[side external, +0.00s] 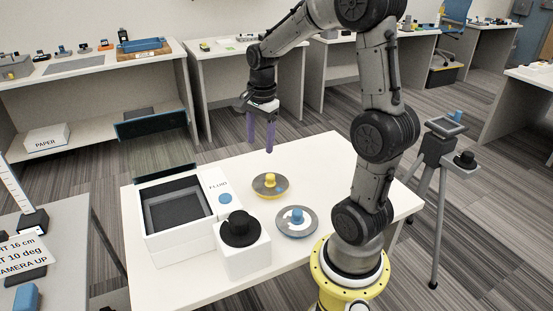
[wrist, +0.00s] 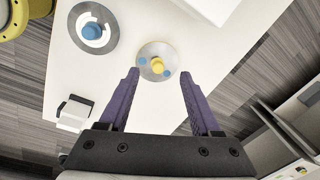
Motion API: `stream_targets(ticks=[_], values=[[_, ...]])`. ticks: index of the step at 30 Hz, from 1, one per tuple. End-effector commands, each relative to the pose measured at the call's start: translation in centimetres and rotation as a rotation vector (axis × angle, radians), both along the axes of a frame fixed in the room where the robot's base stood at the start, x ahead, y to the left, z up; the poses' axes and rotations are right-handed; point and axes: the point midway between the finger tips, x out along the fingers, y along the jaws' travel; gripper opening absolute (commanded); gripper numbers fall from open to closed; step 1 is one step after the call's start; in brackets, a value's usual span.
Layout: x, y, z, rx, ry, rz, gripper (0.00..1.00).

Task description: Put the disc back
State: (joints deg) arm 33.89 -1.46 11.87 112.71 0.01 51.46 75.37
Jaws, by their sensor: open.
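A grey disc with a yellow knob (side external: 270,185) lies on the white table, with blue spots on its face in the wrist view (wrist: 156,62). A second disc with a blue knob (side external: 297,221) and a white ring lies nearer the arm base; it also shows in the wrist view (wrist: 93,28). My gripper (side external: 262,148) has purple fingers, is open and empty, and hangs above the table's back edge. In the wrist view its fingertips (wrist: 159,70) lie on either side of the yellow-knobbed disc's near edge, with the fingers apart from it.
A white box with a dark grey recess (side external: 172,211) and FLUID label stands open at the table's left. A white block with a black knob (side external: 241,243) stands in front of it. A tripod (side external: 440,165) stands right of the white table (side external: 328,152).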

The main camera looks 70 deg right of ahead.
Motion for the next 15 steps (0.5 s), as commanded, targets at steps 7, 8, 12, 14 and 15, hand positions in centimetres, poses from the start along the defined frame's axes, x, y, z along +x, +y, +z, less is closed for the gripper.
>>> stream_targets(ticks=[7,8,12,14,15], values=[[-4.1,11.7,5.9,-0.202,-0.13,0.929,0.65],[-4.9,12.8,6.2,-0.231,-0.143,1.036,0.65],[-8.4,16.5,6.8,-0.361,-0.193,1.462,0.65],[-9.5,17.4,6.8,-0.408,-0.208,1.598,0.65],[-10.2,17.9,6.7,-0.435,-0.216,1.671,0.65]])
